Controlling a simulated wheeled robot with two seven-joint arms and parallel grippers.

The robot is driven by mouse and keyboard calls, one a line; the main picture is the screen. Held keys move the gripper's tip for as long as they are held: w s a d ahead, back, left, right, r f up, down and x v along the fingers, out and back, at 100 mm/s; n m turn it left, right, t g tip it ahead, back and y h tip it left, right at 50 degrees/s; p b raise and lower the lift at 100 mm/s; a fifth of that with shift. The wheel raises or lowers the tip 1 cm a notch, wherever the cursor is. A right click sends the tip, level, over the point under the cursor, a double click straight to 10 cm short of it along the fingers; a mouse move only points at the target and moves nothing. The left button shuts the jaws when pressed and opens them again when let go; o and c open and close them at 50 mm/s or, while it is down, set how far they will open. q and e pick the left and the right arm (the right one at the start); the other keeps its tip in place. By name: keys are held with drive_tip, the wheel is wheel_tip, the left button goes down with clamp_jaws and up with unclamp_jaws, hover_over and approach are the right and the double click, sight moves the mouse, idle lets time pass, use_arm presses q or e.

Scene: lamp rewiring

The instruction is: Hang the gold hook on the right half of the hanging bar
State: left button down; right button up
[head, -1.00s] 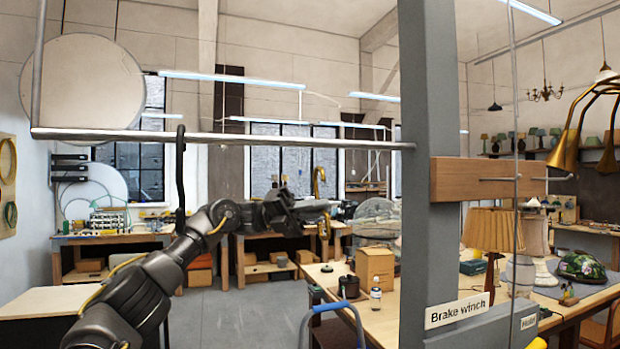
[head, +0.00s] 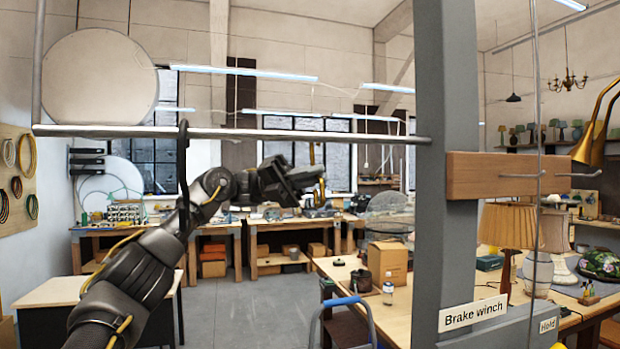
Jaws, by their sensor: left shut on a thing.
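The hanging bar (head: 250,134) is a grey metal rod running across the view to the grey post. My left gripper (head: 312,178) is below the bar, right of its middle. It is shut on the gold hook (head: 322,192), a thin gold piece showing at the fingertips. The hook's upper part rises close to the bar in the picture; I cannot tell whether it touches the bar or is in front of or behind it. A black hook (head: 183,165) hangs on the left half of the bar, partly overlapping my arm. My right gripper is not in view.
The grey post (head: 445,240) with a wooden block (head: 490,175) and a "Brake winch" label (head: 473,314) stands at the right. A thin cable (head: 537,100) runs vertically beside it. The bar between the black hook and the post looks free. Workbenches stand behind.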

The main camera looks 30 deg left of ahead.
use_arm(q)
drive_tip(key=s+d+b, duration=0.2)
drive_tip(key=s+d, duration=0.6)
drive_tip(key=d, duration=0.1)
drive_tip(key=shift+f+b, duration=0.15)
drive_tip(key=shift+b, duration=0.25)
idle(0.6)
idle(0.4)
drive_tip(key=c, duration=1.5)
unclamp_jaws()
drive_tip(key=shift+o, duration=0.2)
drive_tip(key=a+f+b, duration=0.2)
drive_tip(key=a, duration=0.8)
drive_tip(key=shift+a+b, duration=0.2)
drive_tip(key=shift+b, duration=0.1)
